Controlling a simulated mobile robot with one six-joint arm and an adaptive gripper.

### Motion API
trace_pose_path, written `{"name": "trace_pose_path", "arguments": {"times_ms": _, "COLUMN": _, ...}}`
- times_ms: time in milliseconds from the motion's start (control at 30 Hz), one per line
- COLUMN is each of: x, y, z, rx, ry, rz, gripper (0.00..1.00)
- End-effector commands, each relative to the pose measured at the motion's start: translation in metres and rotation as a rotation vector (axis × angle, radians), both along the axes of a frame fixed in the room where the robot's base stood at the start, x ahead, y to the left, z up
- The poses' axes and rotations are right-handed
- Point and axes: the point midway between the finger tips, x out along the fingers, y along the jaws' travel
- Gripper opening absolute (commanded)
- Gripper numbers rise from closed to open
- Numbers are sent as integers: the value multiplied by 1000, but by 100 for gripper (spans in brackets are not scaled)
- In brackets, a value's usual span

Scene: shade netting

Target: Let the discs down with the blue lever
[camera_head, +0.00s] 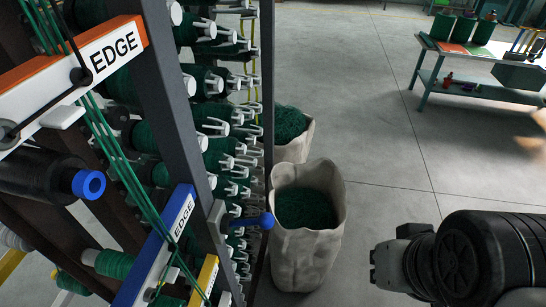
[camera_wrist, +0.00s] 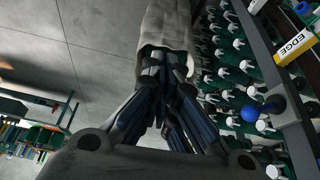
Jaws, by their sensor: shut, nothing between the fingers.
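The blue lever (camera_head: 266,221) has a round blue knob on a short arm, fixed to the side of the grey upright of the creel rack. In the wrist view its knob (camera_wrist: 249,113) shows right of my gripper. My gripper (camera_wrist: 165,68) is shut and empty, apart from the lever. In the head view my arm's dark end is at the lower right, with clear floor and a sack between it and the lever. I cannot tell the discs apart among the white fittings and green bobbins (camera_head: 215,125) on the rack.
The rack fills the left, with orange and blue EDGE-labelled bars (camera_head: 160,245) and a yellow one (camera_head: 205,280). A pale sack of green netting (camera_head: 290,245) stands close beside the lever, another (camera_head: 293,150) behind. A workbench (camera_head: 480,65) is far right. Open concrete floor lies between.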

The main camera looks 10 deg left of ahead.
Motion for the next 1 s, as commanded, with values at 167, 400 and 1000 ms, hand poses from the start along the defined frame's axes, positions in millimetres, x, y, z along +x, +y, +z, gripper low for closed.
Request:
{"name": "trace_pose_path", "arguments": {"times_ms": 167, "x": 0, "y": 0, "z": 0, "rx": 0, "ry": 0, "rz": 0, "gripper": 0}}
{"name": "trace_pose_path", "arguments": {"times_ms": 400, "x": 0, "y": 0, "z": 1, "rx": 1, "ry": 2, "rz": 0, "gripper": 0}}
{"name": "trace_pose_path", "arguments": {"times_ms": 1000, "x": 119, "y": 126, "z": 140, "rx": -37, "ry": 433, "rz": -59, "gripper": 0}}
